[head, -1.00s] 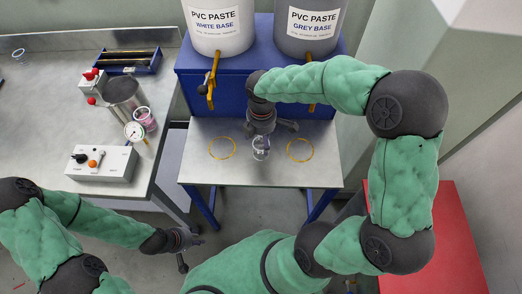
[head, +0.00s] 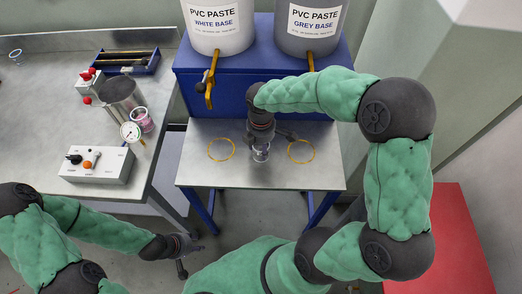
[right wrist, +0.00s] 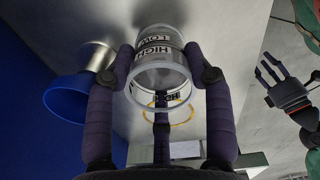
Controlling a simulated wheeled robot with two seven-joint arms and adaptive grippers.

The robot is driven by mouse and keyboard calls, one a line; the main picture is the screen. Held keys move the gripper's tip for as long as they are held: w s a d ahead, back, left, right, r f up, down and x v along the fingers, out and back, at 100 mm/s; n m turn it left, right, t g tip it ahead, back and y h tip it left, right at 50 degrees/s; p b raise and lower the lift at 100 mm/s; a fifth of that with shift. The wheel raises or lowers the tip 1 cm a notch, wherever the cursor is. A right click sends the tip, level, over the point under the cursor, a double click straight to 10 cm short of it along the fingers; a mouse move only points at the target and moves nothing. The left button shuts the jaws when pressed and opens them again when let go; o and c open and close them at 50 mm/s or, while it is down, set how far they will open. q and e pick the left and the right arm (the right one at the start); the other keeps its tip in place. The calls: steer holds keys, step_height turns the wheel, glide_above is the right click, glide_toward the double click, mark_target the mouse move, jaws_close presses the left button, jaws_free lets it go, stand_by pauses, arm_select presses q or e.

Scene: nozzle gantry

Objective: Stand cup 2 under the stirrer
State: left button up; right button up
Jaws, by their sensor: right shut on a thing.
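My right gripper (head: 262,138) is over the metal table in front of the blue cabinet. It is shut on a clear cup (head: 261,154), between the two yellow rings. In the right wrist view the fingers (right wrist: 163,72) are around this cup (right wrist: 160,75), which bears HIGH and LOW marks. No cup number is readable. My left gripper (head: 188,256) is empty, low in front of the left bench; its fingers look apart in the right wrist view (right wrist: 273,78). Another clear cup with pink contents (head: 142,120) stands on the left bench. I cannot clearly make out a stirrer.
The metal table (head: 210,175) carries a left yellow ring (head: 221,149) and a right one (head: 301,151). Paste containers stand on the blue cabinet (head: 262,62), with a yellow tap (head: 210,85).

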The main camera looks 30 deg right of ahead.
steer(key=shift+c, duration=0.6)
steer(key=shift+r, duration=0.1)
